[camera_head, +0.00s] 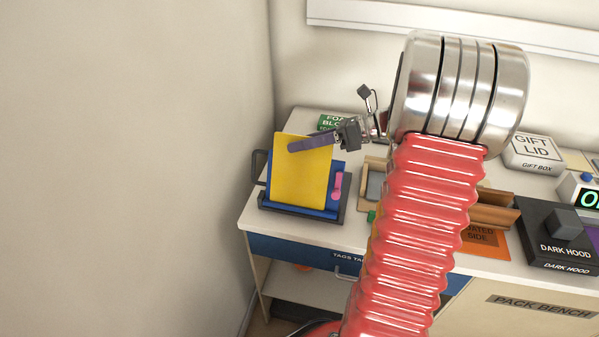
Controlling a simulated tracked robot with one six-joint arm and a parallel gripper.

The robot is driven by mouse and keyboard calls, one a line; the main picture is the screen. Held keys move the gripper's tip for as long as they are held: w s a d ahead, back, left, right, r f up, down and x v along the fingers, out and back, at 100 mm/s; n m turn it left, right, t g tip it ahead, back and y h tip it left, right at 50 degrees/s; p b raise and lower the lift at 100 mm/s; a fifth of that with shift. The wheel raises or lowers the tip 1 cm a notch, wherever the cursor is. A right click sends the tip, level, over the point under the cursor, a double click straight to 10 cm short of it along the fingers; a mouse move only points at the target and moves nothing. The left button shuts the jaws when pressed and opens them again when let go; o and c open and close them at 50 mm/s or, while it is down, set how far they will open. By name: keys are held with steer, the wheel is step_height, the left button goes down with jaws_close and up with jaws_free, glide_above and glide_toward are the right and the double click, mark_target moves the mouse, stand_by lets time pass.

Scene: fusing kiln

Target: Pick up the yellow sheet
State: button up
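The yellow sheet (300,178) stands nearly upright on the left part of the bench, in front of a blue panel (331,195) in a dark tray-like holder (300,214). My gripper (306,143) reaches in from the right, near the sheet's top. One dark finger shows across the sheet's front face. Contact between finger and sheet is also unclear.
A pink item (338,185) is beside the sheet. A green labelled block (330,122) lies behind it. A gift lid box (534,152), a dark hood box (557,236) and an orange sheet (490,241) are to the right. A wall borders the left.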

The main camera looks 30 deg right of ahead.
steer(key=shift+c, duration=0.6)
jaws_close()
stand_by(0.8)
